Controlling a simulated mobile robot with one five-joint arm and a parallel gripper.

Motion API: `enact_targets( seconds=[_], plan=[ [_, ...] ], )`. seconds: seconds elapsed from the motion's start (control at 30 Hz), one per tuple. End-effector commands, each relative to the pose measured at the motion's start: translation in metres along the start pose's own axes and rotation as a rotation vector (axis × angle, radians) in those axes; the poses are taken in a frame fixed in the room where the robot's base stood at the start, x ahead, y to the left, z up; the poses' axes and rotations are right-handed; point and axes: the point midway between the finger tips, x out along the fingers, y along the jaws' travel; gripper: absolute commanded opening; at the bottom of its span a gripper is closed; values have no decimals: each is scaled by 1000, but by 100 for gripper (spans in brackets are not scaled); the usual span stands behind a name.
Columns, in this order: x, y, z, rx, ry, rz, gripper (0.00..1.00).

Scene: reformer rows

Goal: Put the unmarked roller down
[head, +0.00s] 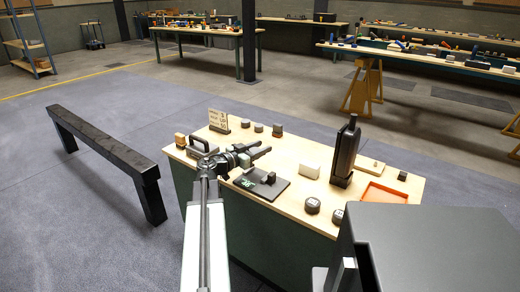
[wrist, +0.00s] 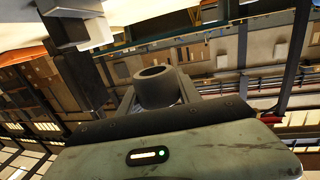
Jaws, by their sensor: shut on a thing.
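My gripper (head: 260,153) is shut and hangs over the middle of the bench, above and behind a dark plate. In the wrist view it holds a dark grey hollow roller (wrist: 156,92) between its fingers, open end showing. I see no mark on the side that shows. In the head view the held roller is too small to make out apart from the fingers. The dark plate (head: 277,191) lies on the bench with a small block and a green part on it. Two dark round pieces (head: 312,205) with pale marks on top stand near the front edge.
The wooden bench (head: 235,138) also holds a sign card (head: 218,119), a white block (head: 311,170), a tall dark bottle-like object (head: 345,152), an orange tray (head: 385,192) and several small dark pieces along the back. A black beam (head: 100,137) stands on the floor left.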

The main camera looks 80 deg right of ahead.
Motion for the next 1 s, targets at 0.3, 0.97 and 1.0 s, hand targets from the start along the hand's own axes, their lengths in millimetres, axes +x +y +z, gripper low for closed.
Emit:
enact_targets(
  seconds=[0.3, 0.97, 1.0],
  plan=[
    [-1, 0, -22, 0, 0, 1, 0],
    [-12, 1, -243, 0, 0, 2, 0],
    [-12, 1, -258, 0, 0, 2, 0]
  ],
)
